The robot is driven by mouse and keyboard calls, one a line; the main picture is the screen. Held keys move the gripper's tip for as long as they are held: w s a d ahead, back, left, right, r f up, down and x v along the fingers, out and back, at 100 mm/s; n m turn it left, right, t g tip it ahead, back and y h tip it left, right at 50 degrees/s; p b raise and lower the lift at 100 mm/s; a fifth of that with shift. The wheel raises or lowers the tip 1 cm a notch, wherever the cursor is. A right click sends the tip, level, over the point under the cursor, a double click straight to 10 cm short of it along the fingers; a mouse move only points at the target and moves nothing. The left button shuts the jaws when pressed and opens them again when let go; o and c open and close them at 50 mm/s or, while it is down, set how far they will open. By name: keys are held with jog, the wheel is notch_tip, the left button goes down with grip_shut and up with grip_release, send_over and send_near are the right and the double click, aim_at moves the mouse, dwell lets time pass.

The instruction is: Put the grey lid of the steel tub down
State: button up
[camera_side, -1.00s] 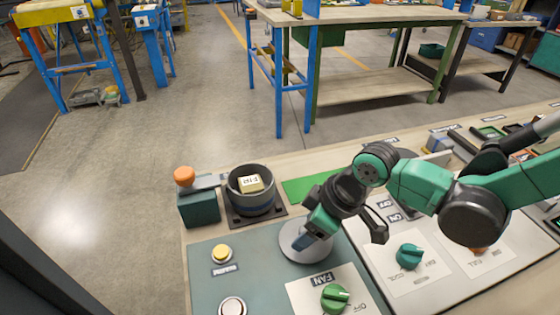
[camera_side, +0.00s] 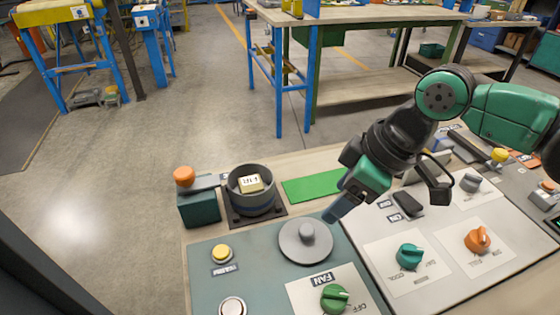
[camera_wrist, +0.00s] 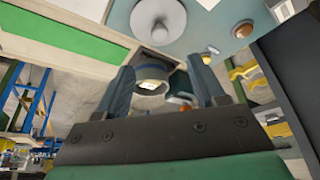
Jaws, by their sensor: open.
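The round grey lid (camera_side: 306,241) lies flat on the teal panel in the side view, its knob upward. It also shows at the top of the wrist view (camera_wrist: 158,20). The steel tub (camera_side: 254,192) is dark, open at the top, with a pale labelled block (camera_side: 251,183) inside; in the wrist view the tub (camera_wrist: 151,74) appears between my fingers. My gripper (camera_side: 334,214) is above and to the right of the lid, apart from it. In the wrist view its two fingers (camera_wrist: 162,90) are spread with nothing held.
A teal box with an orange button (camera_side: 184,175) stands left of the tub. A green mat (camera_side: 313,186) lies behind the lid. A yellow button (camera_side: 221,252), a green FAN knob (camera_side: 334,297) and a teal COOL knob (camera_side: 410,255) stick up around the lid.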

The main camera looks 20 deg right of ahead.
jog(key=s+d+r+m+t+h, duration=0.1)
jog(key=d+m+t+h, duration=0.2)
jog(key=d+m, duration=0.6)
jog(key=d+t, duration=0.1)
jog(key=d, duration=0.7)
jog(key=shift+r, duration=0.15)
dwell(0.3)
